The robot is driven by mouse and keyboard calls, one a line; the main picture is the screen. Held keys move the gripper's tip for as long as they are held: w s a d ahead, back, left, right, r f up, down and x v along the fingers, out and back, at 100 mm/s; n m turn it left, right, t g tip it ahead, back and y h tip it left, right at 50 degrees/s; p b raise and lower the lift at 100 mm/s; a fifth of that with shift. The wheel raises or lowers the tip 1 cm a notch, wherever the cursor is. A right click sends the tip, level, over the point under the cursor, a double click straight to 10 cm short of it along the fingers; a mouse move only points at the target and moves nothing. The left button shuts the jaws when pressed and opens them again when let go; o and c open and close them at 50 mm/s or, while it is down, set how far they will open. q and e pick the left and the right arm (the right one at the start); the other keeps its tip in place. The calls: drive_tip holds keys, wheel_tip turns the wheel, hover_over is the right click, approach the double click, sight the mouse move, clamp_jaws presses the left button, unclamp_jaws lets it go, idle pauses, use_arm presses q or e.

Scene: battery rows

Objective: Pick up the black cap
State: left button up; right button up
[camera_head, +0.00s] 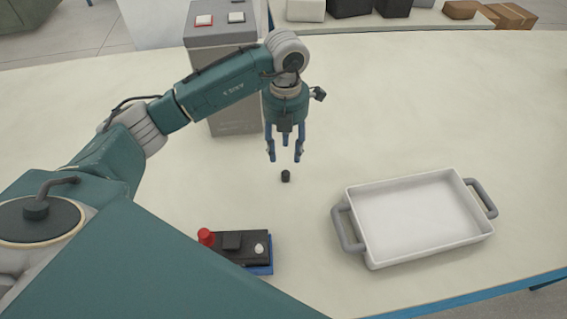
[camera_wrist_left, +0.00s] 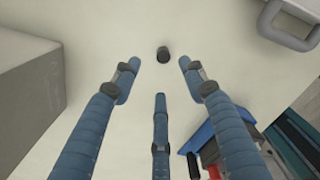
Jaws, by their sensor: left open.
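The small black cap (camera_head: 286,176) stands on the pale table in the head view, just below my left gripper (camera_head: 285,158). It also shows in the left wrist view (camera_wrist_left: 163,54), beyond and roughly between the fingertips. My left gripper points down, open and empty, with its blue fingers spread (camera_wrist_left: 157,78). The fingers appear apart from the cap; the exact height above the table is hard to tell. My right gripper is not in view.
A white tray with grey handles (camera_head: 366,259) stands to the right. A black device with a red knob on a blue base (camera_head: 262,268) sits at the front. A grey box (camera_head: 222,90) stands behind my left arm. Table around the cap is clear.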

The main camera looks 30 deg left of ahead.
sight(286, 173)
use_arm(q)
drive_tip(key=f, duration=0.3)
drive_tip(key=shift+s+d+f+p, duration=0.25)
drive_tip(key=shift+s+p, duration=0.1)
drive_tip(key=shift+f, duration=0.3)
wheel_tip(286, 173, down, 4)
drive_tip(key=shift+f+p, duration=0.15)
drive_tip(key=shift+p, duration=0.85)
drive_tip(key=shift+f, duration=0.4)
drive_tip(key=shift+w+f, duration=0.1)
drive_tip(key=shift+f, duration=0.1)
drive_tip(key=c, duration=0.8)
drive_tip(key=shift+c, duration=0.3)
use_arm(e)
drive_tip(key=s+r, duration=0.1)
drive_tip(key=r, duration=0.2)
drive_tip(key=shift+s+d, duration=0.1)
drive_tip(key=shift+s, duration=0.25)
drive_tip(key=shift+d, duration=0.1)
